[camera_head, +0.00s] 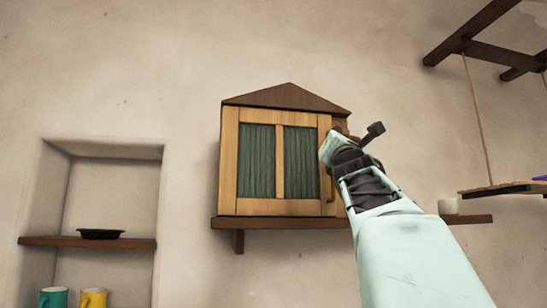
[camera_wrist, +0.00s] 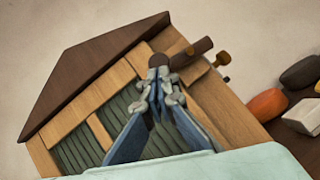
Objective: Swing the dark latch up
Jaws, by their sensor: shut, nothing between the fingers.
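A wooden cabinet (camera_head: 228,165) with green door panels and a dark gabled roof is on the wall; in the wrist view its frame (camera_wrist: 120,72) is tilted. The dark latch (camera_wrist: 193,51) is a short brown bar by the door's right edge, pointing up and right in the wrist view. In the head view my arm and gripper largely hide it. My gripper (camera_wrist: 160,76) is shut and empty, with its fingertips just beside the latch's inner end. I cannot tell whether they touch it. In the head view my gripper (camera_head: 345,155) is at the cabinet's right edge.
The cabinet stands on a brown wall shelf (camera_head: 285,223). A white cup (camera_head: 448,206) is to its right. A niche (camera_head: 108,190) at left holds a dark dish (camera_head: 101,234) and mugs. A hanging board (camera_head: 500,188) is at far right. Small pegs (camera_wrist: 222,59) stick out near the latch.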

